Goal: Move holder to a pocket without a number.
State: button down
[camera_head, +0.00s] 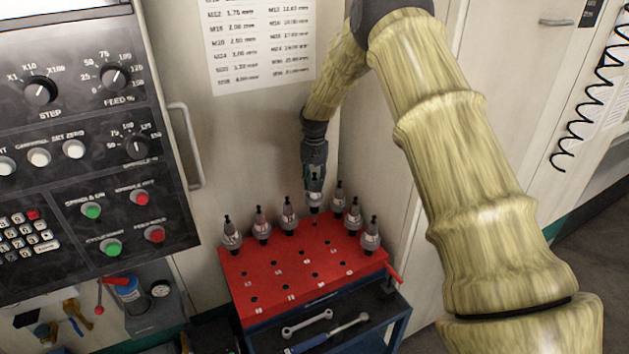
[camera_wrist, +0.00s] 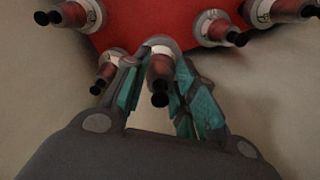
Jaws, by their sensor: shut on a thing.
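My gripper (camera_head: 315,178) is at the back of the red pocket plate (camera_head: 234,262), pointing down. Its fingers are shut on a grey tool holder (camera_head: 315,200) with a dark tip. In the wrist view, this holder (camera_wrist: 161,65) stands between the teal finger pads (camera_wrist: 160,88). I cannot tell whether its base is seated in a pocket or just above the plate. Other holders stand along the back edge: three to the left (camera_head: 261,226) and several to the right (camera_head: 354,217). The front pockets are empty, with small pale labels beside several; the numbers are too small to read.
The plate sits on a blue cart with a wrench (camera_head: 307,323) on a shelf below. A control panel (camera_head: 90,140) is at the left. The cabinet wall is close behind the plate. Neighbouring holders stand close on both sides of my gripper. The plate's front is clear.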

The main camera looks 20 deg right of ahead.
aim_at(314, 195)
jog(key=shift+f, duration=0.2)
jog(key=shift+f+b, duration=0.45)
jog(key=shift+f, duration=1)
dwell(0.8)
jog(key=shift+f, duration=1.5)
dwell(0.4)
